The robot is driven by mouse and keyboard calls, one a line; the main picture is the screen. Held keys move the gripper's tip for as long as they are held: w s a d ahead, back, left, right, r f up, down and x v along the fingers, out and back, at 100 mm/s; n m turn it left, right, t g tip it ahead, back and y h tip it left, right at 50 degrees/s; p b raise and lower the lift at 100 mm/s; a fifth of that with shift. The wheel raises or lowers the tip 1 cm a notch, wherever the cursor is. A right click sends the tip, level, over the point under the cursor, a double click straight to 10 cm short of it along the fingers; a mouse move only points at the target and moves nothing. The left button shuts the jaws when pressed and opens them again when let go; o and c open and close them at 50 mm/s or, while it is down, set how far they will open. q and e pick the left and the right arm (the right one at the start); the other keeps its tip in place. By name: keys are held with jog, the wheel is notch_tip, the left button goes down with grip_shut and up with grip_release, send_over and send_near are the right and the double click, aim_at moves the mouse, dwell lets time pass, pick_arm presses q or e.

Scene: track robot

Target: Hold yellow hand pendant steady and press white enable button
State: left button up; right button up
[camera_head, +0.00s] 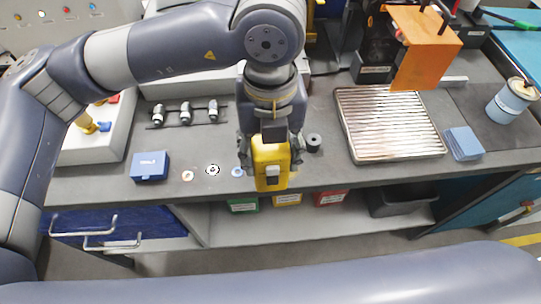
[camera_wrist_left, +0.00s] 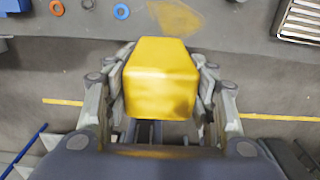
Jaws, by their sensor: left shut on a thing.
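The yellow hand pendant (camera_head: 262,153) is held at the front edge of the bench in the head view, with its white enable button (camera_head: 271,171) facing the camera. My left gripper (camera_head: 271,148) comes down from above, its two fingers shut on either side of the pendant. In the left wrist view the yellow pendant (camera_wrist_left: 160,70) fills the space between the fingers of the left gripper (camera_wrist_left: 162,88). The button does not show there. My right gripper is not in view; only a grey arm link crosses the bottom of the head view.
A blue box (camera_head: 150,166), several small rings and a dark spool (camera_head: 314,142) lie near the pendant on the grey bench (camera_head: 110,190). A ribbed metal plate (camera_head: 390,124) lies to the right. Coloured bins (camera_head: 288,199) stand on the shelf below.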

pick_arm(q)
jog(key=shift+w+d+f+b, duration=0.2)
jog(key=shift+w+f+b, duration=0.65)
jog(key=shift+w, duration=1.55)
jog(key=shift+w+d+f+b, duration=0.15)
jog(key=shift+w+f+b, duration=0.65)
jog(key=shift+w, duration=1.6)
jog(key=shift+w+d+f+b, duration=0.2)
jog(key=shift+w+f+b, duration=0.6)
jog(key=shift+w, duration=1.6)
jog(key=shift+r, duration=0.2)
